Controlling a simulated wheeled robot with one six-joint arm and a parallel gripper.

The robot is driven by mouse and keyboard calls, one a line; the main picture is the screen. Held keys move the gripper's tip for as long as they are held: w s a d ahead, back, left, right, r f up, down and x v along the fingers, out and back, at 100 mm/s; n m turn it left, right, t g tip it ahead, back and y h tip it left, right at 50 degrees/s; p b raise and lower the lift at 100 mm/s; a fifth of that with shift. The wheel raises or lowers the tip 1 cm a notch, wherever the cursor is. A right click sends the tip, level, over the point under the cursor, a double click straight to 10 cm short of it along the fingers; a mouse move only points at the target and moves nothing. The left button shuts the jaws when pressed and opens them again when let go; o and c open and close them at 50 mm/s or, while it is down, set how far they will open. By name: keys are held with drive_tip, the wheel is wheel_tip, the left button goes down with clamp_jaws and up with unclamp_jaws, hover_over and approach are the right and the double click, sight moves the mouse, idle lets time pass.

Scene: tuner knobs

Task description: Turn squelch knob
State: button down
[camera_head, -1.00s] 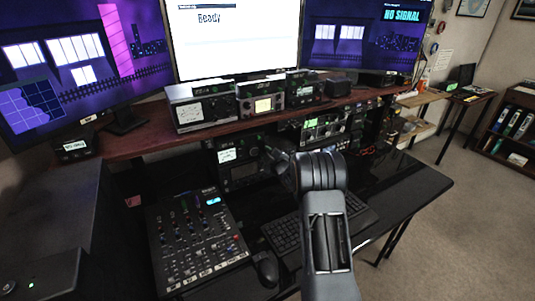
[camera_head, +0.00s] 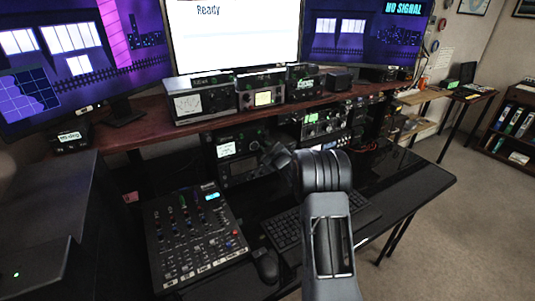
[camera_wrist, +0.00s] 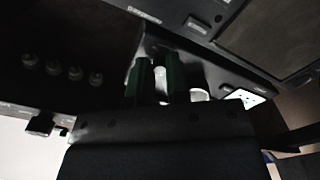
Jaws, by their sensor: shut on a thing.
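In the wrist view my gripper (camera_wrist: 159,78) has its two green-padded fingers close together on either side of a pale knob (camera_wrist: 161,86) on a dark radio panel. The fingers are shut on this knob. Another pale knob (camera_wrist: 199,95) sits just to the right of the fingers. No readable label tells which knob is the squelch. In the head view my arm reaches the radio rack under the shelf, near a radio with a white-lit display (camera_head: 228,149). My fingertips are not clear there, as the arm and shadow hide them.
A radio with a green display (camera_head: 322,126) stands to the right. A mixer (camera_head: 197,235), a keyboard (camera_head: 284,232) and a mouse (camera_head: 266,266) lie on the black desk. A wooden shelf (camera_head: 150,128) with more units runs above. A row of small knobs (camera_wrist: 75,73) shows at wrist-view left.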

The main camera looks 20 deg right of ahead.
drive_tip(key=shift+m, duration=1)
drive_tip(key=c, duration=1.4)
unclamp_jaws()
drive_tip(key=s+d+b, duration=0.1)
drive_tip(key=s, duration=1.2)
drive_tip(key=shift+s+d+b, duration=0.25)
drive_tip(key=shift+s+b, duration=0.1)
